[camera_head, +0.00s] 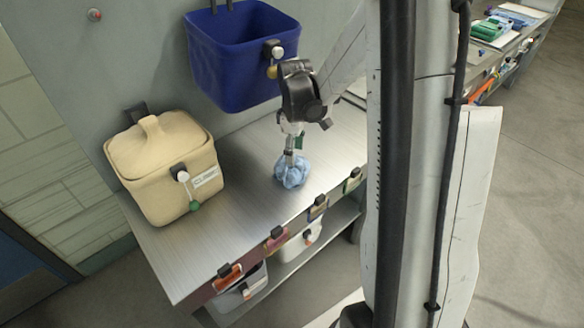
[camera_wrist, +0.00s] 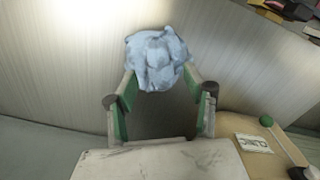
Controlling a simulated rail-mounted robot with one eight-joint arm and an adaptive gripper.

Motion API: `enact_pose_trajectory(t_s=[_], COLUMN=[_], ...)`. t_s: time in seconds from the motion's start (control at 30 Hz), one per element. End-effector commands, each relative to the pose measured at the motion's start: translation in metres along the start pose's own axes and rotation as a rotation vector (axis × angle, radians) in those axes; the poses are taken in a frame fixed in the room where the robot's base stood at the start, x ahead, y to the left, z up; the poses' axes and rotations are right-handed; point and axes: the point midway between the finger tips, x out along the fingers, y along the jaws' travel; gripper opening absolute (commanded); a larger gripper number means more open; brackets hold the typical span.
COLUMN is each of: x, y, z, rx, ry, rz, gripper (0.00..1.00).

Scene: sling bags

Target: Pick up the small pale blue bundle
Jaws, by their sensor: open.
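The small pale blue bundle (camera_head: 292,172) is a crumpled, rounded cloth lump resting on the metal bench top. My gripper (camera_head: 289,155) points down right over it in the head view, and its fingertips overlap the bundle's upper part there. In the wrist view the bundle (camera_wrist: 158,57) lies at the fingertip end of my open gripper (camera_wrist: 158,82). One green-padded finger is on each side of its near edge. I cannot tell whether the fingers touch it.
A beige lidded bin (camera_head: 163,170) with a label stands left on the bench (camera_head: 190,258). A blue bin (camera_head: 235,60) hangs on the wall behind. Coloured clips (camera_head: 277,237) line the bench's front edge, with bins on a shelf below. Bare bench lies between the beige bin and the bundle.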

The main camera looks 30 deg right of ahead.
Motion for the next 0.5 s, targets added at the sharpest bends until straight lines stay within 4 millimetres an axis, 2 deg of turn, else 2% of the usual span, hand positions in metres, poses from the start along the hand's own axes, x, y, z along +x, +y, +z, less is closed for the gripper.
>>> enact_pose_trajectory(t_s=[0.23,0.5], x=[0.028,0.033], y=[0.000,0.000], z=[-0.001,-0.001], rx=[0.000,0.000], ry=[0.000,0.000], rz=[0.000,0.000], gripper=[0.47,0.47])
